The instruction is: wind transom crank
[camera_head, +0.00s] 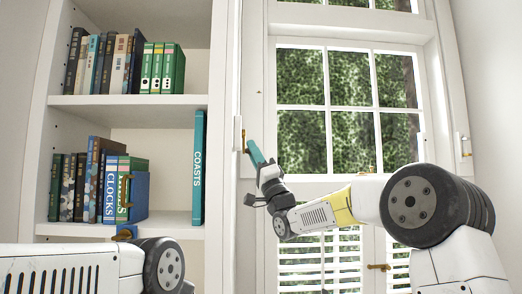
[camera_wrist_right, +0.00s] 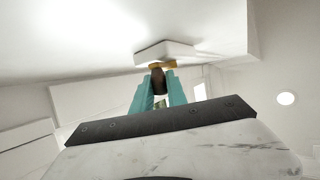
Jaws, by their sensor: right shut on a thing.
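The transom crank shows in the head view as a small brass piece (camera_head: 243,140) on the white window frame's left post. In the right wrist view its brass arm (camera_wrist_right: 162,65) sits at a white housing (camera_wrist_right: 165,50), and its dark handle (camera_wrist_right: 159,83) points toward my palm. My right gripper (camera_head: 251,146) has teal fingers, which reach up and left to the crank. In the right wrist view the fingers of the gripper (camera_wrist_right: 160,77) are shut on the dark handle, one on each side. The transom window (camera_head: 350,3) is cut off at the top. My left gripper is out of view.
A white bookcase (camera_head: 150,104) with rows of books stands left of the crank. A tall teal book (camera_head: 198,168) stands at its right edge. The paned window (camera_head: 350,110) and louvred shutters (camera_head: 305,262) lie behind my right arm.

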